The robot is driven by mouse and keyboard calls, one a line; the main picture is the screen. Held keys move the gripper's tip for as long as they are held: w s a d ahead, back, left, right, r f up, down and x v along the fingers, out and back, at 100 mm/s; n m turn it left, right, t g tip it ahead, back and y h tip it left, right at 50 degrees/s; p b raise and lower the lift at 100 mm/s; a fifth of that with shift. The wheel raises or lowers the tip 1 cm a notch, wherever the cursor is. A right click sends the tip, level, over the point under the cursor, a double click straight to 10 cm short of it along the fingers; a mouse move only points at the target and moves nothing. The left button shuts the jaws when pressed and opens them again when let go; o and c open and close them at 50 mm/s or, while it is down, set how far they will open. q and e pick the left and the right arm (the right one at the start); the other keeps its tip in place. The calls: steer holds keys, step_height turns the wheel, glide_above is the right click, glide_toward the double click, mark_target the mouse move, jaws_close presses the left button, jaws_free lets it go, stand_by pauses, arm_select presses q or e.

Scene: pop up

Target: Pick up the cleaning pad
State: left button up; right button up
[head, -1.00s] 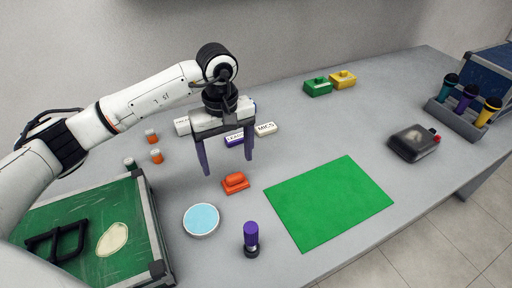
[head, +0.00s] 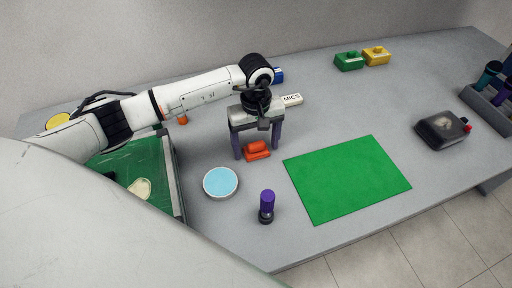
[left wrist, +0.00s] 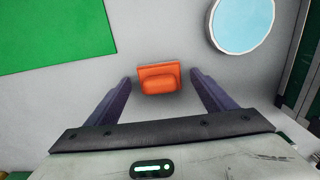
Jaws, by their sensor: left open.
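The orange block-shaped pad (head: 256,153) with a raised grip on top, which I take to be the cleaning pad, lies flat on the grey table. My left gripper (head: 257,151) points down over it, open, with a purple finger on each side of it. In the left wrist view the pad (left wrist: 158,79) sits centred between the spread fingertips, with a gap on both sides. I cannot tell how high the fingertips are above the table. My right gripper is not in view.
A blue round disc (head: 220,182) and a purple-capped bottle (head: 267,206) stand near the pad. A green mat (head: 347,178) lies to the right. A green-bottomed tray (head: 173,174) is at left, partly behind my arm.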

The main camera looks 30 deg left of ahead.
mark_target(256, 143)
arm_select(q)
steer(key=c, duration=1.2)
steer(key=shift+o, duration=0.2)
step_height(256, 143, up, 10)
steer(key=shift+b, duration=0.45)
